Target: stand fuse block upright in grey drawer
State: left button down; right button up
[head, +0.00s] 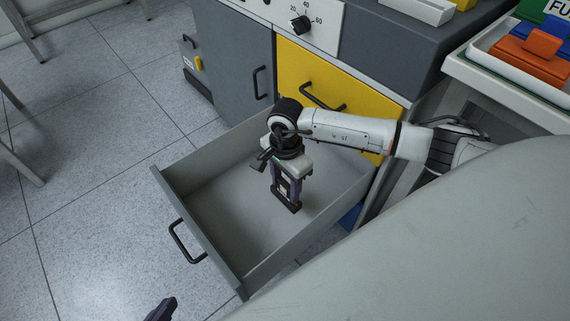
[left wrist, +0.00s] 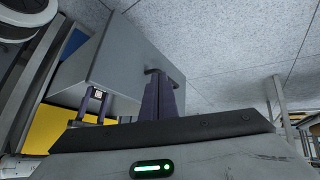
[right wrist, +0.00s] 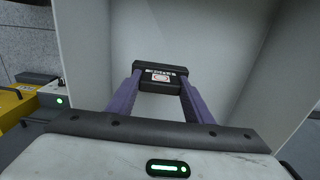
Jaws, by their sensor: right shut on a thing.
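The fuse block, dark with a small white label, shows in the right wrist view (right wrist: 161,77) between the tips of two purple fingers. My right gripper (head: 286,198) is shut on it and points down inside the open grey drawer (head: 225,222). Whether the block touches the drawer floor, and its exact tilt, I cannot tell. The right gripper and block also show small in the left wrist view beyond the drawer wall. My left gripper (left wrist: 166,96) has its fingers together with nothing between them. Only its dark tip shows at the bottom edge of the head view (head: 160,311).
A yellow drawer front (head: 325,90) and a grey cabinet door (head: 232,60) stand behind the open drawer. A white tray with orange and blue items (head: 530,55) is at the upper right. The drawer floor around my right gripper looks empty.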

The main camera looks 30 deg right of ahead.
aim_at(286, 199)
notch_tip(286, 199, down, 3)
jog(key=shift+f+b, duration=0.15)
jog(key=shift+b, duration=0.2)
notch_tip(286, 199, down, 3)
jog(key=shift+f+b, duration=0.15)
jog(key=shift+b, duration=0.6)
jog(key=shift+f, duration=0.3)
pick_arm(q)
jog(key=shift+w+d+r+t+h, duration=0.2)
jog(key=shift+d+r+t+h, duration=0.1)
jog(key=shift+d+r, duration=0.2)
jog(key=shift+w+d+r+t+h, duration=0.2)
jog(key=shift+d+r+t+h, duration=0.15)
jog(key=shift+r, duration=0.25)
pick_arm(e)
jog(key=o, duration=1.1)
